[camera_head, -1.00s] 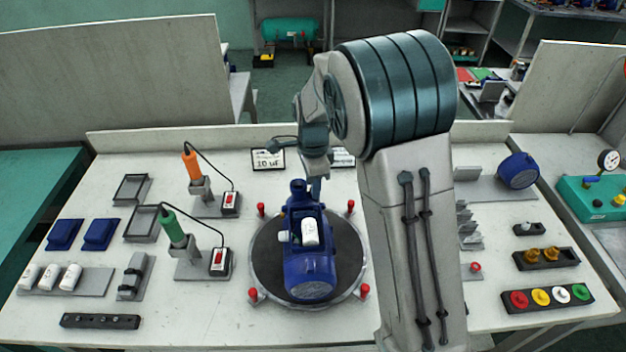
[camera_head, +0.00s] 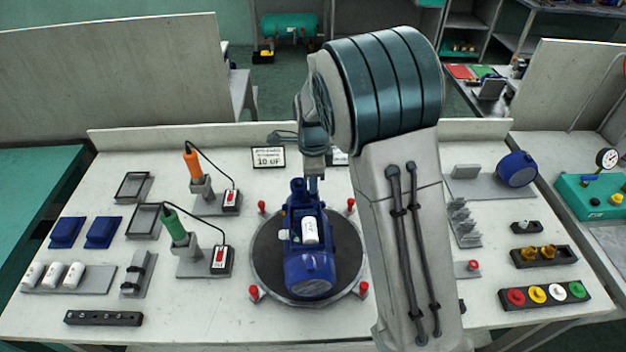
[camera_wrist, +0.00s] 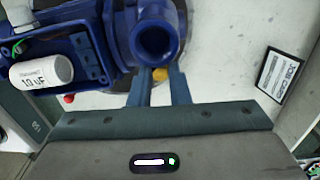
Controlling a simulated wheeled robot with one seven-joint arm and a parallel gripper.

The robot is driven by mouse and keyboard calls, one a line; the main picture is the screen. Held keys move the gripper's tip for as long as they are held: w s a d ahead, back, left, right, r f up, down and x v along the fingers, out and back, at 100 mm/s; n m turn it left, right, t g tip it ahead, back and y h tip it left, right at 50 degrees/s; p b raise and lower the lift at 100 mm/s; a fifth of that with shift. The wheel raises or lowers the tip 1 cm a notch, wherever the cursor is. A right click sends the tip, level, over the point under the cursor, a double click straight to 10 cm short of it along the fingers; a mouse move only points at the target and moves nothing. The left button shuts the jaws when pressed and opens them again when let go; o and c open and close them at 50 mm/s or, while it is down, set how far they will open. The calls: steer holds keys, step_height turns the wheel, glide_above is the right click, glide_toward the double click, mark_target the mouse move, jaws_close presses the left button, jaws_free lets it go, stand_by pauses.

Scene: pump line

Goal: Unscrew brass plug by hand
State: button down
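The blue pump (camera_head: 309,268) lies on a round dark turntable (camera_head: 268,262) at the bench centre, with a white capacitor (camera_head: 310,230) in its open box. In the wrist view the pump's round open port (camera_wrist: 153,40) faces me. The small brass plug (camera_wrist: 160,75) shows just below this port. My gripper (camera_wrist: 160,82) is at the pump's far end, its two fingers apart on either side of the plug. I cannot see whether they touch it. In the head view my arm and the pump hide the plug and most of my gripper (camera_head: 313,186).
Red-topped posts (camera_head: 350,205) ring the turntable close to the pump. A job card (camera_head: 269,157) stands behind it. Orange (camera_head: 193,165) and green (camera_head: 174,228) tools stand in holders at left. A rack with brass fittings (camera_head: 545,256) and a coloured-cap rack (camera_head: 545,294) lie at right.

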steer(key=shift+s, duration=0.1)
steer(key=shift+s+n, duration=0.1)
steer(key=shift+n, duration=1.4)
steer(key=shift+f, duration=0.1)
steer(key=shift+n+b, duration=0.45)
steer(key=shift+n, duration=0.95)
steer(key=shift+n, duration=1.5)
steer(key=shift+n+b, duration=0.4)
steer(key=shift+n, duration=1)
steer(key=shift+s, duration=0.1)
